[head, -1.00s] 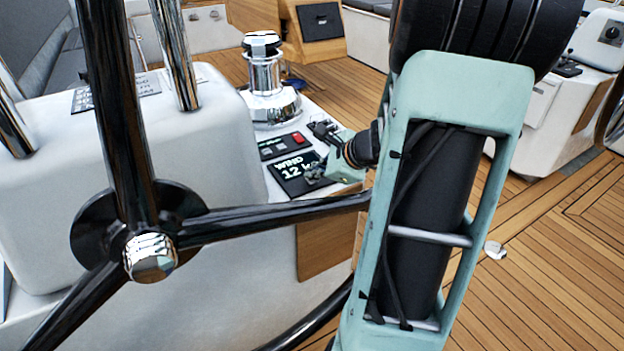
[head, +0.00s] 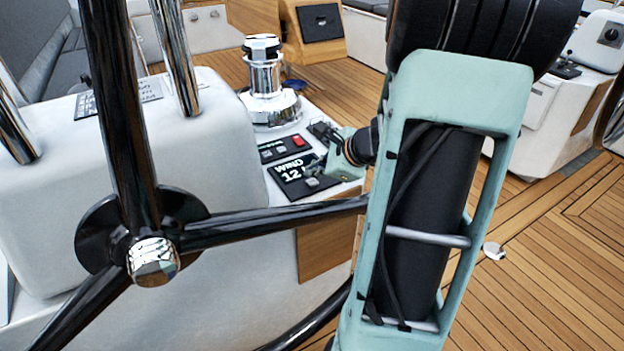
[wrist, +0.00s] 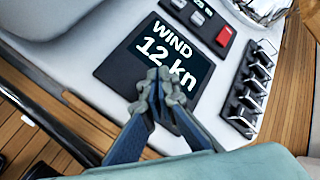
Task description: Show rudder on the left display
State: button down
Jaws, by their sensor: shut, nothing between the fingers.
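The display (head: 290,176) on the console top is a dark square panel that reads "WIND 12 kn". It also shows in the wrist view (wrist: 148,47), with its text clear. My gripper (head: 315,180) is shut and empty. In the wrist view its closed fingertips (wrist: 160,88) lie over the lower part of the display, covering a little of it beside the "kn". I cannot tell whether the tips touch the screen. No rudder reading shows on it.
A dark panel with a red and a grey button (wrist: 205,18) sits beside the display. A row of clutch levers (wrist: 248,88) stands to its right. A chrome winch (head: 268,85) rises behind. The steering wheel (head: 150,255) crosses the foreground.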

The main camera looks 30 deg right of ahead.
aim_at(313, 183)
notch_tip(313, 183, up, 5)
jog(key=p, duration=0.4)
dwell(2.1)
notch_tip(313, 183, up, 4)
jog(key=m+p, duration=0.7)
jog(key=m, duration=1.2)
jog(key=shift+d+f+h+p, duration=0.1)
jog(key=shift+h+p, duration=0.2)
jog(key=shift+h, duration=0.1)
notch_tip(313, 183, down, 9)
jog(key=b, duration=0.8)
